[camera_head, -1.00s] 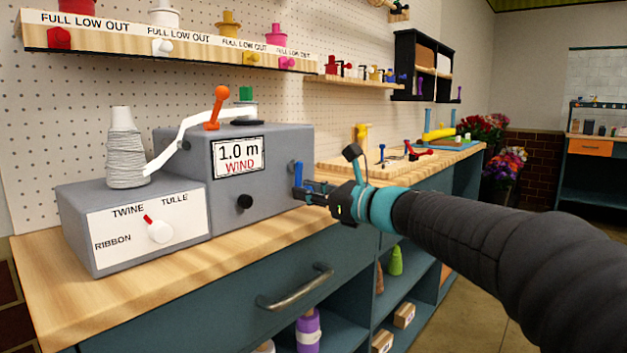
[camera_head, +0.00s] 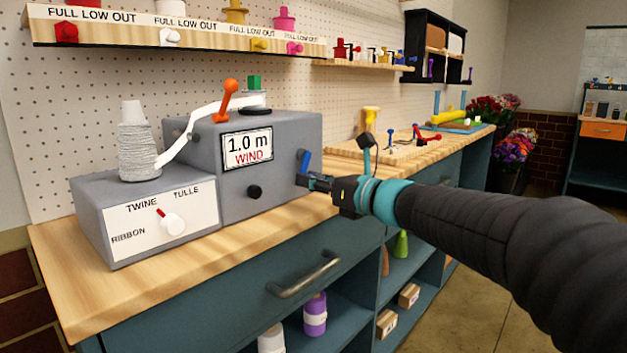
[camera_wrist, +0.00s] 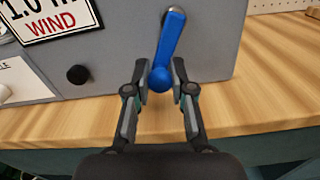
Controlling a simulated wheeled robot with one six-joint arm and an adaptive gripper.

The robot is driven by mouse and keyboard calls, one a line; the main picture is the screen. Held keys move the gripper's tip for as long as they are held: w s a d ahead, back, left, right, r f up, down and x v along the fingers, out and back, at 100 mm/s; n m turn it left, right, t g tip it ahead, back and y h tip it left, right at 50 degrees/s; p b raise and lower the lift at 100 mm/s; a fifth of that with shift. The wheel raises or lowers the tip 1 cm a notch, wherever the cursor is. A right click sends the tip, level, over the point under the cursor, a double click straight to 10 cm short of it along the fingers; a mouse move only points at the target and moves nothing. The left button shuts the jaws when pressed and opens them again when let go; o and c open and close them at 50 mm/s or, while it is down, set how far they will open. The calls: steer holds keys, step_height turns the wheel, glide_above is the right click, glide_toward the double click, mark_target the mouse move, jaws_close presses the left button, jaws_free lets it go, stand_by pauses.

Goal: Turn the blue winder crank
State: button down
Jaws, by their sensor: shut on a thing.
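The grey winder box (camera_head: 285,135) stands on the wooden bench, with a "1.0 m WIND" display (camera_head: 247,147) on its front. The blue crank (camera_head: 305,161) is on the box's right side. In the wrist view the blue crank (camera_wrist: 169,45) slants from its hub at the top down to a round knob at its lower end. My gripper (camera_head: 312,180) reaches in from the right at the crank's lower end. In the wrist view my gripper (camera_wrist: 160,72) is shut on the knob, with one finger on each side.
A lower box with a TWINE, TULLE, RIBBON dial (camera_head: 172,223) and a grey spool (camera_head: 138,145) stands left of the winder. An orange lever (camera_head: 225,98) is on top. A tool board (camera_head: 400,155) lies to the right. Bare bench (camera_head: 110,280) runs along the front.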

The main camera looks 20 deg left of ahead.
steer(key=c, duration=1)
jaws_free()
steer(key=v, duration=1.2)
